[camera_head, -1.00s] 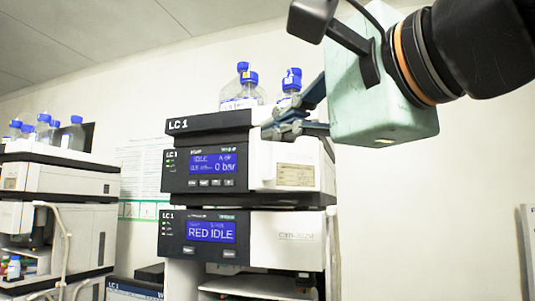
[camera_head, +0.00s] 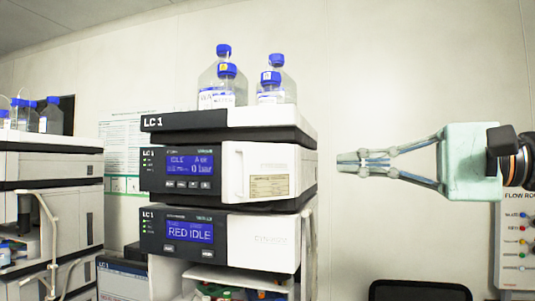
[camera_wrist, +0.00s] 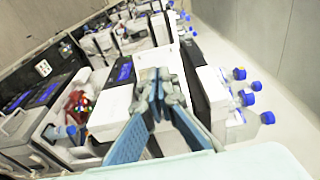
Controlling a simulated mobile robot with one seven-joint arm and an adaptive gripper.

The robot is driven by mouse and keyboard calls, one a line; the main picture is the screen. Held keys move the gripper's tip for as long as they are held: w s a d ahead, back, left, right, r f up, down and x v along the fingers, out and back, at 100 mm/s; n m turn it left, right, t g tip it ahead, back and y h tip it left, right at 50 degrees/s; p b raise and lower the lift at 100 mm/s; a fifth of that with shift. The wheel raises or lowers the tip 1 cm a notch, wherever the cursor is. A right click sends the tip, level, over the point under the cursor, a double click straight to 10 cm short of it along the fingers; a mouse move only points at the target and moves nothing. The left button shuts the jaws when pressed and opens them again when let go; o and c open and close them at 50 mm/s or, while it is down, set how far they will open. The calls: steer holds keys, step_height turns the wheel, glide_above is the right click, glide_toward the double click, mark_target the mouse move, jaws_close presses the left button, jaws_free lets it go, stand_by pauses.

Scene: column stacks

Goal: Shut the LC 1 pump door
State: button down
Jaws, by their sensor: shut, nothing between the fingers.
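The LC 1 pump (camera_head: 182,170) is the upper module with the blue IDLE display, in the middle of the stack in the head view. Its white front door (camera_head: 270,172) has a vertical handle at its left edge and a small label. The door looks flush with the module front, with no clear gap showing. My gripper (camera_head: 348,163) is to the right of the pump, apart from it, pointing left with its fingers together and empty. In the wrist view the fingertips (camera_wrist: 155,78) are together over white equipment; I cannot tell the door apart there.
Blue-capped bottles (camera_head: 223,80) stand on top of the stack. A RED IDLE module (camera_head: 180,232) sits below the pump. Another stack (camera_head: 50,185) is at the left. A wall panel with coloured knobs (camera_head: 515,240) is at the right. Space around my gripper is free.

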mark_target(263, 172)
steer(key=shift+g, duration=0.5)
steer(key=p+x, duration=0.1)
steer(key=x, duration=0.4)
steer(key=p+x, duration=0.1)
steer(key=x, duration=0.4)
steer(key=w+f+p+x, duration=0.1)
steer(key=x, duration=0.4)
steer(key=shift+d, duration=0.2)
steer(key=shift+a, duration=0.1)
